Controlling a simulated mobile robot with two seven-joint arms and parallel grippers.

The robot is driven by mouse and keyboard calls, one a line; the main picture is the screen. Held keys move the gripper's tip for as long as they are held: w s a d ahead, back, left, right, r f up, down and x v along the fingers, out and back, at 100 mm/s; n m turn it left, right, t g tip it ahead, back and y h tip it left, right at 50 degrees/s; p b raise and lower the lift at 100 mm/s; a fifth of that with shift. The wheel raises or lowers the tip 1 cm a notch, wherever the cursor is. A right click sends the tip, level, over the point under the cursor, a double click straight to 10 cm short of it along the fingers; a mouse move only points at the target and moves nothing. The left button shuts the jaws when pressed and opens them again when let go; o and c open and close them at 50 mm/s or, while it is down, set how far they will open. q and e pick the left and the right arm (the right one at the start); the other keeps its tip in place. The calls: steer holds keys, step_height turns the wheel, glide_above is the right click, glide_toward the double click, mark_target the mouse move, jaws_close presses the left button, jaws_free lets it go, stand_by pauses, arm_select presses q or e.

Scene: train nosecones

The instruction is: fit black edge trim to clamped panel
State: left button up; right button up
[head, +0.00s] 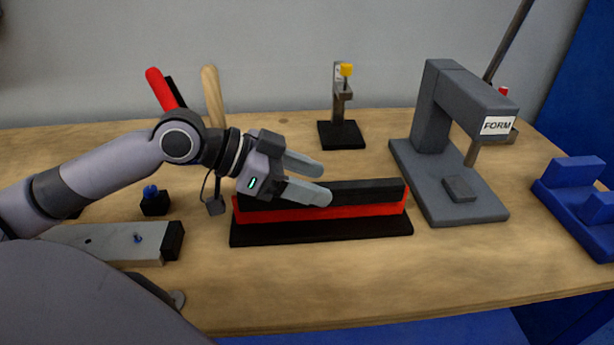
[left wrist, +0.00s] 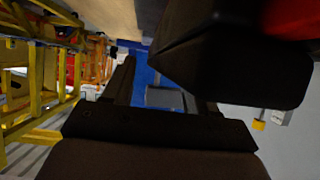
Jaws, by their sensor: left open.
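A long black bar (head: 370,191), which looks like the edge trim, lies along a red strip (head: 320,212) on a flat black base (head: 320,234). I cannot tell whether the bar is seated on a panel, or how the panel is clamped. My left gripper (head: 322,182) is open, its two grey fingers apart and pointing right, over the left part of the bar. It hides the bar's left part; I cannot tell if it touches. In the left wrist view a large dark shape fills the upper right, with red (left wrist: 296,16) in the corner. My right gripper is not in view.
A grey press marked FORM (head: 440,110) stands right, with a blue fixture (head: 580,200) beyond. A yellow-knobbed stand (head: 341,133) is behind. A grey metal plate (head: 105,242), small blue-knobbed block (head: 154,203) and red-handled tool (head: 160,87) are left. The front right table is clear.

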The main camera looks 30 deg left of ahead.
arm_select(q)
steer(key=shift+b+v, duration=0.3)
steer(key=shift+v, duration=0.6)
steer(key=shift+b+v, duration=0.45)
steer(key=shift+v, duration=2.25)
steer(key=shift+s, duration=0.1)
